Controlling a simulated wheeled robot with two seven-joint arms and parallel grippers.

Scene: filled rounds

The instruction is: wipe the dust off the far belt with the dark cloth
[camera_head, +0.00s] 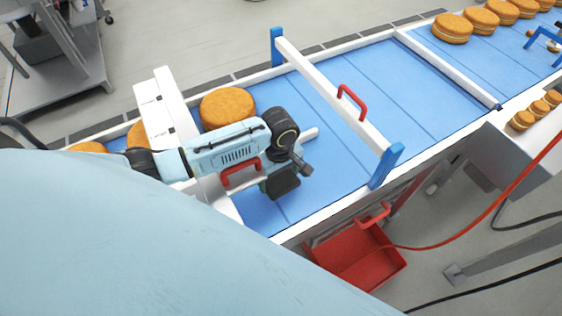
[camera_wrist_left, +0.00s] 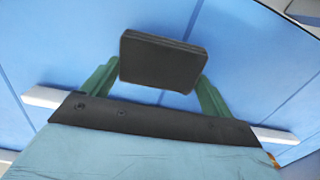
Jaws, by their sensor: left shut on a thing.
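My left gripper (camera_head: 284,174) is low over the blue belt (camera_head: 335,150) in the middle of the head view. Its green fingers are shut on the dark cloth (camera_head: 284,188), which looks like a folded dark pad. In the left wrist view the cloth (camera_wrist_left: 162,63) sits between the two fingers over plain blue belt (camera_wrist_left: 60,40). I cannot tell whether the cloth touches the belt. A further blue belt stretch (camera_head: 480,70) lies beyond a white cross strip at upper right. No dust can be made out on either stretch. My right gripper is not in view.
A white bar with blue posts and a red handle (camera_head: 352,100) spans the belt to the right of my gripper. Large round filled biscuits (camera_head: 228,108) lie at the left, several more at upper right (camera_head: 452,28). A red bin (camera_head: 360,258) stands below the near edge.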

